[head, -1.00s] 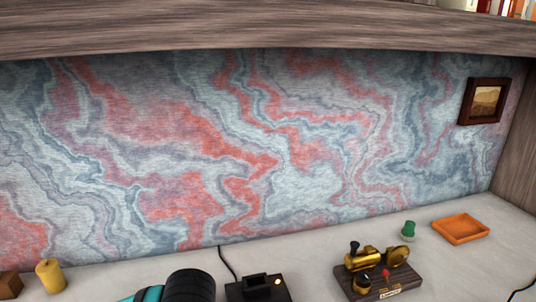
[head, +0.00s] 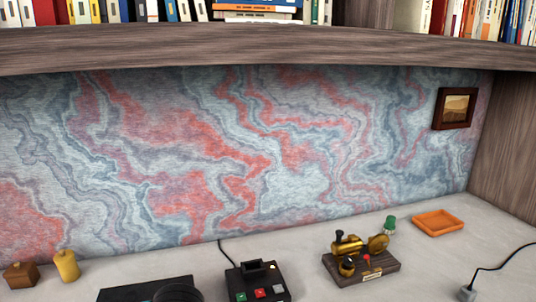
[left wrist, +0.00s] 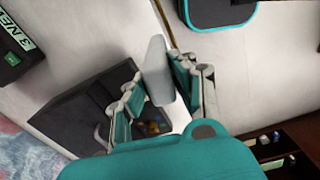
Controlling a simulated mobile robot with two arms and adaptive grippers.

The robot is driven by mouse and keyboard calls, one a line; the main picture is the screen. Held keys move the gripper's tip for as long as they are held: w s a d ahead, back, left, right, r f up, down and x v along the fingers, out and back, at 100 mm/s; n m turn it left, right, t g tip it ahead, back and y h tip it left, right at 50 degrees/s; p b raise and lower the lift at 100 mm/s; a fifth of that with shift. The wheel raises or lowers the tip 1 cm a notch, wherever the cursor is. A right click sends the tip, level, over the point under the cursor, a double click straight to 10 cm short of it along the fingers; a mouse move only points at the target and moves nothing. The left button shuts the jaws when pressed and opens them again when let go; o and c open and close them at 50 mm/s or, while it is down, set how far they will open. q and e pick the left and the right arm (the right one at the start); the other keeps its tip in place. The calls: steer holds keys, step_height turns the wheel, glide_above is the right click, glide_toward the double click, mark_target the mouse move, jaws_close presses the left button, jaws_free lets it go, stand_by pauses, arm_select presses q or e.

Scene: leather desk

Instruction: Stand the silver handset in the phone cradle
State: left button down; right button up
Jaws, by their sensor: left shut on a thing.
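The silver handset (left wrist: 156,70) is pale grey and slab-shaped in the left wrist view. My left gripper (left wrist: 160,78) is shut on it, with a finger on each side. The phone cradle (head: 255,282) is a black box with a raised dock at its back and coloured buttons in front, at the bottom middle of the head view. In the left wrist view the cradle (left wrist: 14,42) is cut off at the upper left, with a "3 NEW" display and a green button; the handset is apart from it. The handset cannot be made out in the head view. My right gripper is not in view.
A flat dark object (head: 135,290) lies left of the cradle. A brass model on a wooden base (head: 372,267) stands to the right, with a green piece (head: 389,224) and an orange tray (head: 437,223) behind. A yellow piece (head: 67,266) and brown block (head: 21,276) stand far left.

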arm_select(q)
steer(key=m, duration=0.1)
steer(key=a+m, duration=0.1)
steer(key=m, duration=0.1)
steer(key=shift+w+a+r+m, duration=0.15)
steer(key=shift+a+m, duration=0.05)
steer(key=shift+m, duration=0.1)
steer(key=shift+a+m, duration=0.3)
steer(key=shift+m, duration=0.4)
steer(key=a+m, duration=0.1)
steer(key=m, duration=0.3)
steer(key=w+a+m, duration=0.1)
steer(key=a+m, duration=0.1)
steer(key=m, duration=0.3)
steer(key=a+r+m, duration=0.1)
steer(key=a+m, duration=0.1)
steer(key=m, duration=0.3)
steer(key=shift+w+a+r, duration=0.1)
steer(key=shift+w+a, duration=0.05)
steer(key=shift+a, duration=0.05)
